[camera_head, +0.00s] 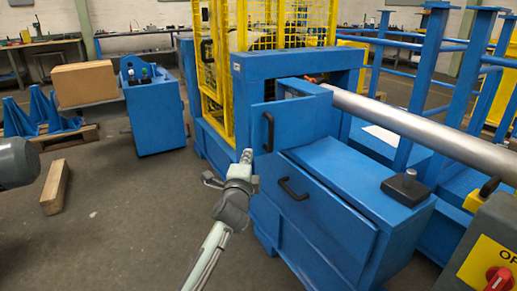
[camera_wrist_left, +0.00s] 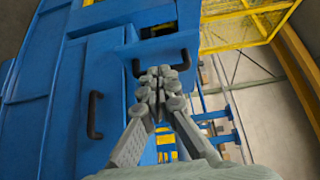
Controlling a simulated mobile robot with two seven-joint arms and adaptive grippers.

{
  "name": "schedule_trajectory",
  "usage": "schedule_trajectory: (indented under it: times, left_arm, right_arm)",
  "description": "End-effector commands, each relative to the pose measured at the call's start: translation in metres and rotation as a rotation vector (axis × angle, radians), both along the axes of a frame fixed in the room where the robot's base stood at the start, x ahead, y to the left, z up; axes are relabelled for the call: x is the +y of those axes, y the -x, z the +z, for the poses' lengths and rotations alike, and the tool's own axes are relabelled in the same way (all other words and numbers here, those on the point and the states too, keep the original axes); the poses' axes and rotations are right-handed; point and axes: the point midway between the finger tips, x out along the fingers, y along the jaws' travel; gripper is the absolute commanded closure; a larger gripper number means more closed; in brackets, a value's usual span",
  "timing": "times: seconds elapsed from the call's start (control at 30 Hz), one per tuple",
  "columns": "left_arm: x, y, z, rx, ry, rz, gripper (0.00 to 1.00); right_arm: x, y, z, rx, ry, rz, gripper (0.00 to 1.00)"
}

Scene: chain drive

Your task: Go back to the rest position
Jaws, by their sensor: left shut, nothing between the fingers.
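My left gripper (camera_head: 247,156) is shut and empty, in front of the blue cabinet (camera_head: 345,180). In the head view its tips are just left of and below the upright black handle (camera_head: 268,132) on the upper door panel. A second black handle (camera_head: 293,190) is on the lower front, to the right of the gripper. In the left wrist view the gripper's fingertips (camera_wrist_left: 160,85) are together, overlapping a black handle (camera_wrist_left: 161,65); I cannot tell the gap between them. Another handle (camera_wrist_left: 95,115) shows at left there. My right gripper is not in view.
A yellow mesh cage (camera_head: 282,25) stands behind the cabinet. A long steel bar (camera_head: 420,130) runs across its top to the right. A control box with a red knob (camera_head: 490,255) is at the lower right. A wooden block (camera_head: 56,187) lies on the left floor, with clear floor beside it.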

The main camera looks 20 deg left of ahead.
Motion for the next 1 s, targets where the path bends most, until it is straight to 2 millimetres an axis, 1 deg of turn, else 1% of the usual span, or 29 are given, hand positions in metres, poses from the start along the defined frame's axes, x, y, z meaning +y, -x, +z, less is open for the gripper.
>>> schedule_trajectory:
  times: [0.17, 0.27, 0.37, 0.4, 0.47, 0.5, 0.57, 0.6, 0.67, 0.7, 0.77, 0.8, 0.87, 0.9, 1.0]
  left_arm:
    - [-0.001, 0.004, 0.000, 0.001, 0.001, 0.000, 1.00]
    - [0.000, 0.008, -0.012, 0.019, 0.035, 0.003, 1.00]
    - [0.001, 0.023, -0.049, 0.076, 0.141, 0.018, 1.00]
    - [0.001, 0.034, -0.070, 0.111, 0.207, 0.031, 1.00]
    - [0.000, 0.054, -0.108, 0.172, 0.321, 0.060, 1.00]
    - [-0.001, 0.070, -0.134, 0.217, 0.403, 0.085, 1.00]
    - [-0.004, 0.097, -0.172, 0.284, 0.527, 0.130, 1.00]
    - [-0.007, 0.116, -0.196, 0.330, 0.605, 0.165, 1.00]
    - [-0.012, 0.147, -0.230, 0.397, 0.718, 0.224, 1.00]
    - [-0.015, 0.169, -0.251, 0.442, 0.790, 0.268, 1.00]
    - [-0.022, 0.204, -0.280, 0.508, 0.892, 0.340, 1.00]
    - [-0.027, 0.227, -0.297, 0.549, 0.953, 0.391, 1.00]
    - [-0.035, 0.261, -0.318, 0.606, 1.035, 0.465, 1.00]
    - [-0.039, 0.281, -0.329, 0.639, 1.082, 0.512, 1.00]
    - [-0.050, 0.323, -0.349, 0.705, 1.168, 0.614, 1.00]
  right_arm:
    - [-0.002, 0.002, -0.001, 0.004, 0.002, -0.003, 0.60]
    - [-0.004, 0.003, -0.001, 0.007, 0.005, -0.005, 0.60]
    - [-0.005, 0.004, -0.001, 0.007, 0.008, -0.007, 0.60]
    - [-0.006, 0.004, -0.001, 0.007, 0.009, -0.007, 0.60]
    - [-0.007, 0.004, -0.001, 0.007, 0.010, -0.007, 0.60]
    - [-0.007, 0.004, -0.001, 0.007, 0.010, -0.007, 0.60]
    - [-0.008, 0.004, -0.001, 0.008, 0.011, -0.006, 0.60]
    - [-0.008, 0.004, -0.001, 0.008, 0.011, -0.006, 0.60]
    - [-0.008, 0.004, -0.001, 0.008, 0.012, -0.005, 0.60]
    - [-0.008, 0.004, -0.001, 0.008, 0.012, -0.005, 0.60]
    - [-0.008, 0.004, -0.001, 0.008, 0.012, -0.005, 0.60]
    - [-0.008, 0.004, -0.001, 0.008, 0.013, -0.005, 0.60]
    - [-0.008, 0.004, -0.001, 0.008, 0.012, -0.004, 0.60]
    - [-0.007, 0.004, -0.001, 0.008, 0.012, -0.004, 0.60]
    - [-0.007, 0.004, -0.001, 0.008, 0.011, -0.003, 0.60]
